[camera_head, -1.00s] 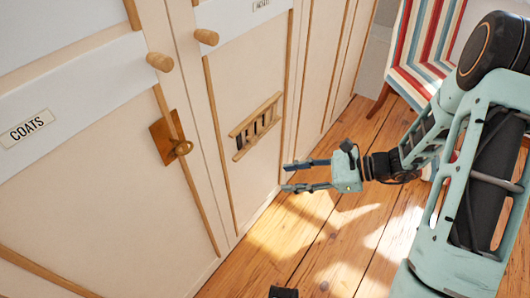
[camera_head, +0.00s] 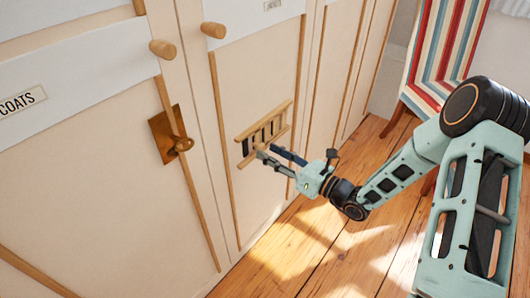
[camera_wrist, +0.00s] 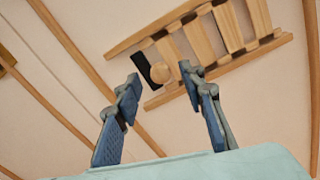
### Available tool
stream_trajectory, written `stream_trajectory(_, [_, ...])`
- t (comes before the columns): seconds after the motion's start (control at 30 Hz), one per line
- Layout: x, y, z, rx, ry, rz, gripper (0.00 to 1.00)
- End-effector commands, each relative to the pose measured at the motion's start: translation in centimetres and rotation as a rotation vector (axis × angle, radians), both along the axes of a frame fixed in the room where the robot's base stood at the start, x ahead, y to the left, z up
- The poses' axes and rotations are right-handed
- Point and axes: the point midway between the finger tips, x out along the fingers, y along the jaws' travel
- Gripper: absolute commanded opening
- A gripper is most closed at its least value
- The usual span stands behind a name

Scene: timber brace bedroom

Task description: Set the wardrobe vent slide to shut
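The wardrobe vent slide (camera_head: 264,131) is a small wooden frame of two rails and slats, low on the cream door panel. Dark slots show between its slats in the head view. In the wrist view the vent (camera_wrist: 228,28) lies beyond my fingers, with a round wooden knob (camera_wrist: 161,74) near its left end and a dark slot (camera_wrist: 147,68) beside it. My gripper (camera_head: 268,151) is open and empty at the vent's lower edge. In the wrist view my gripper (camera_wrist: 160,76) has a fingertip on each side of the knob; I cannot tell whether either touches it.
To the left are a brass latch plate (camera_head: 167,135) with a knob and two round wooden door knobs (camera_head: 163,49). A label reading COATS (camera_head: 22,101) is on the left door. A striped chair (camera_head: 440,50) stands at the back right. The wooden floor (camera_head: 300,245) is clear below.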

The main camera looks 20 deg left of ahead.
Motion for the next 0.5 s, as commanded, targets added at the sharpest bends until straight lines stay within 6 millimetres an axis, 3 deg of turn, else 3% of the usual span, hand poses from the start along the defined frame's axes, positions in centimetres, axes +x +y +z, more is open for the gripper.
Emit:
stream_trajectory(0.2, [0.9,2.2,-0.1,-0.001,-0.001,0.001,0.37])
stream_trajectory(0.5, [1.1,2.5,0.0,-0.001,0.0,0.0,0.37])
